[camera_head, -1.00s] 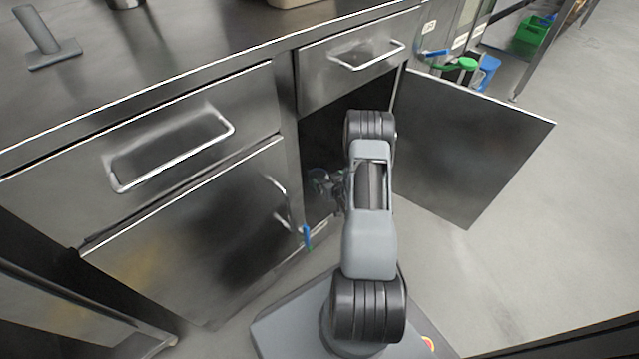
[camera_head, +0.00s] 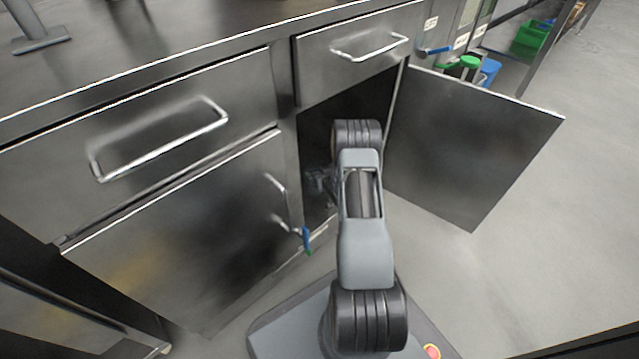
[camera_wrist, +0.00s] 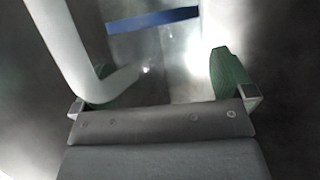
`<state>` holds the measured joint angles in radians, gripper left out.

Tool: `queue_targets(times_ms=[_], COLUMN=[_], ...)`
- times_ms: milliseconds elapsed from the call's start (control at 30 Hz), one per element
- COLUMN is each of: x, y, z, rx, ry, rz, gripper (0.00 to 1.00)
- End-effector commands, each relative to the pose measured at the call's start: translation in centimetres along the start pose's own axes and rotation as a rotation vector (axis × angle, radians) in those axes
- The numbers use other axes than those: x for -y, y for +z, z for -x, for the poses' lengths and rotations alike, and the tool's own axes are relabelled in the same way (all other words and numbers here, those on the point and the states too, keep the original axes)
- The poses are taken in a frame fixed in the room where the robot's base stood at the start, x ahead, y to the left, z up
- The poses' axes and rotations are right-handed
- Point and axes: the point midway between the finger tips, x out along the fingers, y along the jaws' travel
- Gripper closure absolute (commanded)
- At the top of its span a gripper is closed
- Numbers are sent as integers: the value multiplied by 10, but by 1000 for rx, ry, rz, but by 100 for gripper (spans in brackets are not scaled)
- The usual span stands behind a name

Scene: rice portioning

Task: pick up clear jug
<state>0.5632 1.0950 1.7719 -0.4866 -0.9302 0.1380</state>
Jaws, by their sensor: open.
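I cannot make out the clear jug in either view. The open cabinet (camera_head: 318,125) is dark inside, and my arm hides much of its opening. My gripper (camera_wrist: 155,85) is open, with green fingertips at left and right in the wrist view. In the head view only a blurred part of it shows at the left of the cabinet opening. A pale curved bar (camera_wrist: 62,45) crosses close by the left finger; I cannot tell whether it is a door handle or whether it touches. A blue strip (camera_wrist: 153,19) lies beyond the fingers.
The cabinet door (camera_head: 475,145) stands wide open at the right. The closed lower-left door (camera_head: 180,250) has a bar handle (camera_head: 276,186). A blue piece (camera_head: 307,240) is near its lower right corner. Drawers sit above. The floor (camera_head: 540,260) at right is clear.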

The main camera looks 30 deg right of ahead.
Motion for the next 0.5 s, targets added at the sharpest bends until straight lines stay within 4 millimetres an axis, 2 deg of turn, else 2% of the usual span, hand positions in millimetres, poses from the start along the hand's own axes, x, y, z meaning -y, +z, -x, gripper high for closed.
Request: queue_targets(times_ms=[67, 500], x=[0, 0], y=[0, 0], z=[0, 0], rx=[0, 0], ry=[0, 0], rz=[0, 0], gripper=[4, 46])
